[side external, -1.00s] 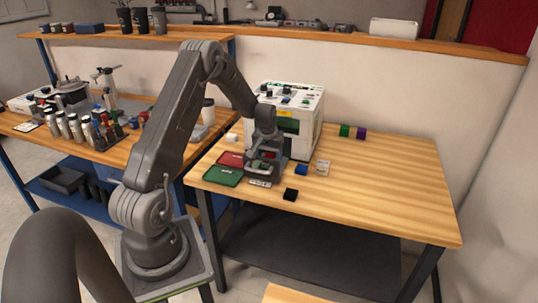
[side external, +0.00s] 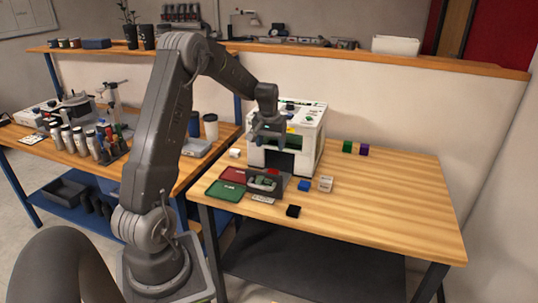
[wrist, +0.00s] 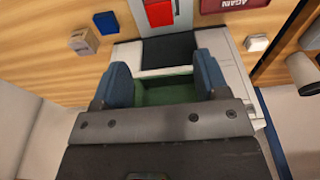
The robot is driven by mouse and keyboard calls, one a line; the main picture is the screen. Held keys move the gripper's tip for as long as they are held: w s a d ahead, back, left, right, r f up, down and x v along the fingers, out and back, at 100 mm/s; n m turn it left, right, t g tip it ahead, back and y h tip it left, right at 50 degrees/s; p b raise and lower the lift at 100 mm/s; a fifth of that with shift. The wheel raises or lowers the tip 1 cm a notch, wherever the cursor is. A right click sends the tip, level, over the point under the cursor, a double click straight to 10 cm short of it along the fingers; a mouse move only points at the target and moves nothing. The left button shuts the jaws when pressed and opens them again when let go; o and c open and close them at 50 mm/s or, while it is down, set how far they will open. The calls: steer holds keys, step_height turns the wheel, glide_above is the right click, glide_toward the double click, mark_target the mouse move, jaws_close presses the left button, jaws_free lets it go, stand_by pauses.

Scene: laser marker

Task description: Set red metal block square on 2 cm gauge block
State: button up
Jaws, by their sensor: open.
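The red metal block (wrist: 159,13) shows at the top of the wrist view, on or over a grey-blue surface in front of the laser marker. I cannot tell the 2 cm gauge block apart in either view. My gripper (side external: 268,140) hangs above the work area at the front of the laser marker (side external: 308,130), clear of the table. In the wrist view its two blue fingers (wrist: 163,80) stand wide apart with nothing between them, and the red block lies beyond them.
A red tray (side external: 232,174) and green tray (side external: 226,190) lie left.

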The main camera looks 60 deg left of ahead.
steer(key=s+d+r+m+t, duration=0.1)
steer(key=s+d+r+m, duration=0.1)
steer(key=d+r, duration=0.55)
steer(key=s+d+r+m+t, duration=0.15)
steer(key=d+r, duration=0.25)
steer(key=d, duration=0.7)
steer(key=s+d+r+m+t+h, duration=0.1)
steer(key=s+d+m, duration=0.4)
steer(key=s+d, duration=1)
steer(key=shift+s+d+r+t, duration=0.15)
steer(key=shift+r+t, duration=0.25)
steer(key=shift+t, duration=0.05)
steer(key=shift+m, duration=0.25)
